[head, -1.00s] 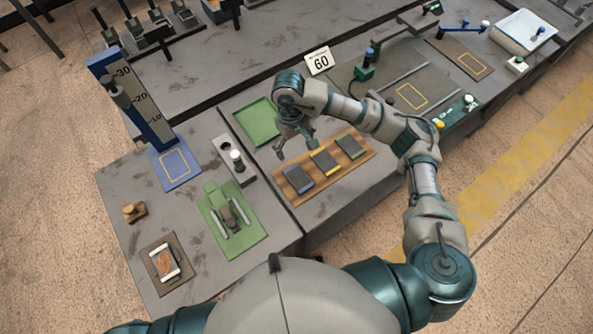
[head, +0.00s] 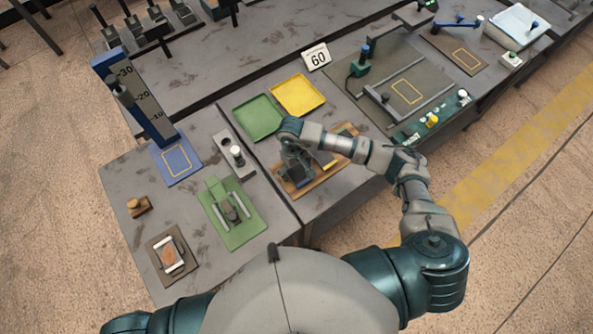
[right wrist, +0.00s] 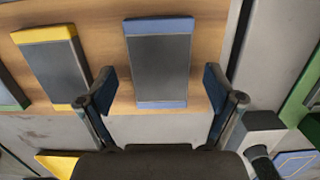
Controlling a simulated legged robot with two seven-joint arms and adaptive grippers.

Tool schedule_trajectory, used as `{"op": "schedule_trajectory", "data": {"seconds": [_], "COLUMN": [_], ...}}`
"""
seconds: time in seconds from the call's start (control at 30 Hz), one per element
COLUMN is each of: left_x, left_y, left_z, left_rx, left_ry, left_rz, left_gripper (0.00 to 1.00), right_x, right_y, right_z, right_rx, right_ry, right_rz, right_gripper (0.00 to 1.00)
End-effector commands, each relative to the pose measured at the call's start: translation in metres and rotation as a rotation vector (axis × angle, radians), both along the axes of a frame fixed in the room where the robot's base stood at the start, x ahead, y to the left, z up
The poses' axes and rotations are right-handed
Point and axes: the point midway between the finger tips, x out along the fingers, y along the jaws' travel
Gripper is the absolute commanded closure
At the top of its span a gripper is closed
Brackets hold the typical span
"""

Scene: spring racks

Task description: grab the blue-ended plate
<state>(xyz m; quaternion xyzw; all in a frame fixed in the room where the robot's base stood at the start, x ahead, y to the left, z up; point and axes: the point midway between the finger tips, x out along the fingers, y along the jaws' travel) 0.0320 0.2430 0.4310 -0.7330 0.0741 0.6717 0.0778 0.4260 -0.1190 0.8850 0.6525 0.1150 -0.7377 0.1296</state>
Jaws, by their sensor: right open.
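The blue-ended plate (right wrist: 160,64) is a dark grey slab with a blue strip at each end. It lies flat on a wooden board (right wrist: 210,38). In the right wrist view my right gripper (right wrist: 158,82) is open, with one finger on each side of the plate's near part and a gap on both sides. In the head view my right gripper (head: 297,170) is over the left part of the board and hides most of this plate. My left gripper is out of view.
A yellow-ended plate (right wrist: 52,68) lies just left of the blue-ended one, with a green-ended plate (right wrist: 10,92) beyond it. A green tray (head: 258,118) and a yellow tray (head: 298,95) lie behind the board. A green fixture (head: 231,213) stands at left.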

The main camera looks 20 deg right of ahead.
Motion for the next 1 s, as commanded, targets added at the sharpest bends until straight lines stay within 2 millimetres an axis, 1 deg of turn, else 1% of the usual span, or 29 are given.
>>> {"op": "schedule_trajectory", "data": {"seconds": [0.17, 0.2, 0.27, 0.3, 0.37, 0.4, 0.47, 0.5, 0.57, 0.87, 1.0], "left_x": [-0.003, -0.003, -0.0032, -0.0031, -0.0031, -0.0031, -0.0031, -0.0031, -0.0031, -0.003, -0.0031], "left_y": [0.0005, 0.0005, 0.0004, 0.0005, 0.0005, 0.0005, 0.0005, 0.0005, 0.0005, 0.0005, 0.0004], "left_z": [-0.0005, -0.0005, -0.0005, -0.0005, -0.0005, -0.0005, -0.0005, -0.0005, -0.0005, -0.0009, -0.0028], "left_rx": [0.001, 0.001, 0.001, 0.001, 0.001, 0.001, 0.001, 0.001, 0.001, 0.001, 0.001], "left_ry": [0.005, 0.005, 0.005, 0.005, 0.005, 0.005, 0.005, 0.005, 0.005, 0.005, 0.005], "left_rz": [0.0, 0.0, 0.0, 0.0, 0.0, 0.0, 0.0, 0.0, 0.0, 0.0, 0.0], "left_gripper": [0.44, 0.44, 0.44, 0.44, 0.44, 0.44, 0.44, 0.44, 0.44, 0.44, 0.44], "right_x": [0.0001, 0.0001, 0.0002, 0.0002, 0.0003, 0.0003, 0.0003, 0.0003, 0.0002, 0.0008, 0.0016], "right_y": [0.0, 0.0, 0.0, 0.0, 0.0, 0.0, -0.0001, -0.0001, -0.0001, -0.0001, -0.0003], "right_z": [-0.0008, -0.0007, -0.0006, -0.0006, -0.0005, -0.0005, -0.0005, -0.0005, -0.0006, 0.001, 0.0071], "right_rx": [0.0, 0.0, 0.0, 0.0, 0.0, 0.0, 0.0, 0.0, 0.0, 0.001, 0.0], "right_ry": [-0.001, -0.001, -0.001, -0.001, -0.001, -0.001, 0.0, 0.0, 0.0, -0.002, -0.004], "right_rz": [0.0, 0.0, 0.0, 0.0, 0.0, 0.0, 0.0, 0.0, 0.0, 0.0, 0.0], "right_gripper": [0.08, 0.11, 0.26, 0.36, 0.51, 0.61, 0.76, 0.86, 1.0, 1.0, 1.0]}}
